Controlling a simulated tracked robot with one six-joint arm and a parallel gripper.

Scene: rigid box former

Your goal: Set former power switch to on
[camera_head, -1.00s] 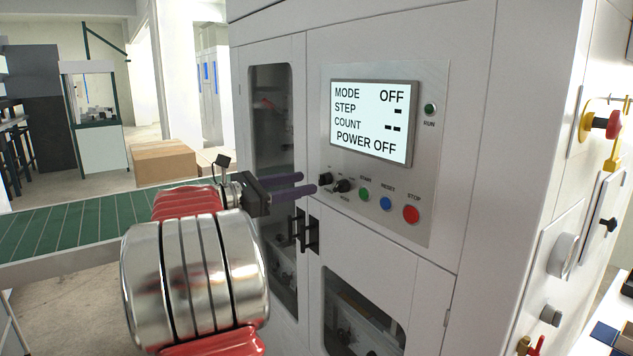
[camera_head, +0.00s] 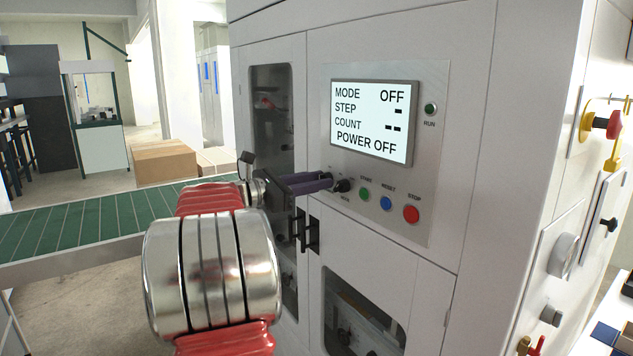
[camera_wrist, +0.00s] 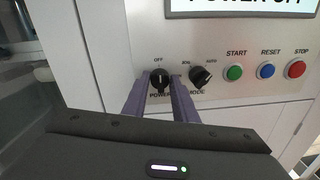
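The former power switch (camera_wrist: 160,79) is a black rotary knob under the OFF label in the wrist view, with its pointer roughly upright. The display (camera_head: 372,121) reads MODE OFF and POWER OFF. My gripper (camera_wrist: 159,92) has its two purple fingers apart, one on each side of the power knob, with gaps visible beside it. In the head view, my gripper (camera_head: 328,181) is at the panel and hides the power knob. The black mode knob (camera_wrist: 201,76) is just right of the fingers.
Green START (camera_wrist: 235,72), blue RESET (camera_wrist: 266,70) and red STOP (camera_wrist: 297,68) buttons line the panel to the right. Black door handles (camera_head: 305,230) are below my gripper. A green conveyor (camera_head: 90,220) is at left.

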